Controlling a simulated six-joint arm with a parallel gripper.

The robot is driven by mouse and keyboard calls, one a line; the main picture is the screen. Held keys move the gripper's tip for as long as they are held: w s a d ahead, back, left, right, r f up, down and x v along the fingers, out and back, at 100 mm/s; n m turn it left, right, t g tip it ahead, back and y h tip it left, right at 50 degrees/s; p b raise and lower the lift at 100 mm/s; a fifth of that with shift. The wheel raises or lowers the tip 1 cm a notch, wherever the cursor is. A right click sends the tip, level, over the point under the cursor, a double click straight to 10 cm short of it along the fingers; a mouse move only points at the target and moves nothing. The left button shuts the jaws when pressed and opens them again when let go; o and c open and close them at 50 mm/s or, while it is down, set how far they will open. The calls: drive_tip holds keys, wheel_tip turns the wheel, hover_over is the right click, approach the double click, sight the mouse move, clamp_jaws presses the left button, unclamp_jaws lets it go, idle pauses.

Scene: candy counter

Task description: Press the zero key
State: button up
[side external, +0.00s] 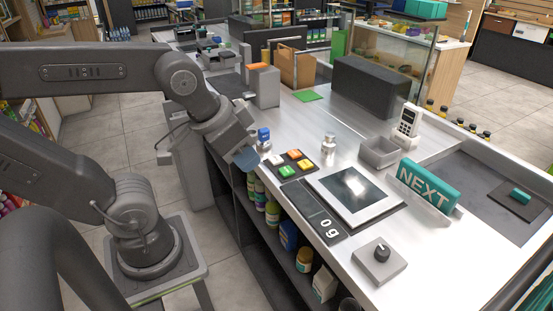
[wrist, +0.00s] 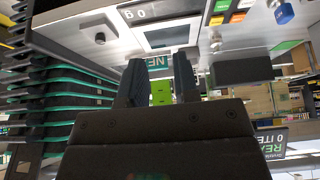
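A dark keypad (side external: 309,158) with white (side external: 275,160), orange (side external: 294,153), yellow (side external: 305,165) and green (side external: 286,171) keys lies on the steel counter. Their labels are too small to read, so I cannot tell which is zero. My gripper (side external: 246,160) is left of the keypad by the counter edge, apart from the keys. Its fingers (wrist: 159,84) are spread with nothing between them.
A blue-topped item (side external: 263,135) stands just behind my gripper. Shelves with bottles (side external: 272,213) are below the counter edge.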

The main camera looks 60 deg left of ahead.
clamp_jaws()
idle(1.4)
